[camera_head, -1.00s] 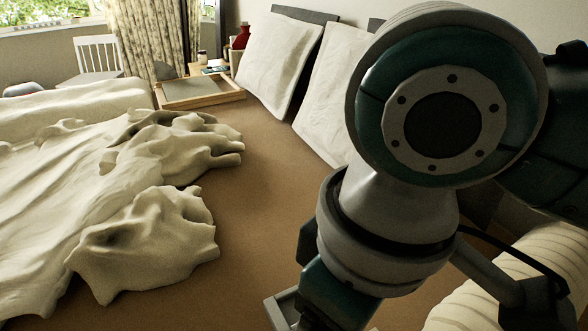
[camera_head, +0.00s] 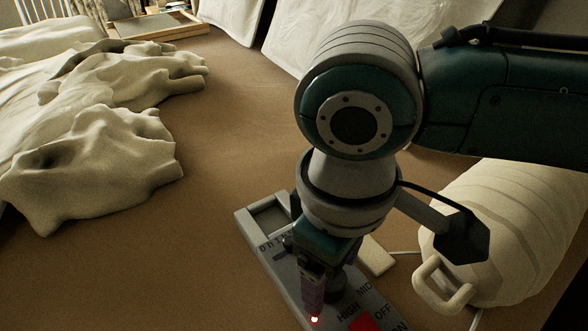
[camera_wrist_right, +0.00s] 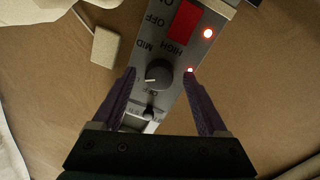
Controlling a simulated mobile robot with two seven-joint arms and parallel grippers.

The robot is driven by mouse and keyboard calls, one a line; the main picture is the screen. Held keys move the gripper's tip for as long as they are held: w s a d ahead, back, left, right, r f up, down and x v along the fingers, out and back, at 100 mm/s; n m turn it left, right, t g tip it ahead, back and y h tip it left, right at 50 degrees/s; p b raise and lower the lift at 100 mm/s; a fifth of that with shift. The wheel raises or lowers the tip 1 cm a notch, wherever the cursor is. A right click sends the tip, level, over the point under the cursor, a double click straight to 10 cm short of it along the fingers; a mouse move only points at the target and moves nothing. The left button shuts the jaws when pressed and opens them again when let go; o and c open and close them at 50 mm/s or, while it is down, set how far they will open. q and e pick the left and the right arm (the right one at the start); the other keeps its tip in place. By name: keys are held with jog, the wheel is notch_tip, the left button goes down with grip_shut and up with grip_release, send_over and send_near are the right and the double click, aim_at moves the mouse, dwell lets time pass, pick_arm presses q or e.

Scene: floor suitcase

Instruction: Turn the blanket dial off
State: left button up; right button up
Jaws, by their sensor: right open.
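The grey control panel (camera_head: 262,238) lies on the brown surface under my right arm; its near end runs off the picture's bottom edge. It also shows in the wrist view (camera_wrist_right: 185,85). The blanket dial (camera_wrist_right: 157,74) is a round dark knob with a light mark, among HIGH, MID and OFF labels. I cannot tell its exact setting. My right gripper (camera_head: 325,287) is open, its purple fingers on either side of the dial in the wrist view, apart from it. My left gripper is not in view.
A white ribbed roll with a handle (camera_head: 520,225) is at right. A crumpled blanket (camera_head: 90,165) lies left, with bare surface between.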

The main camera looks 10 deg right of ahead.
jog(key=shift+f, duration=0.3)
grip_shut()
dwell(0.5)
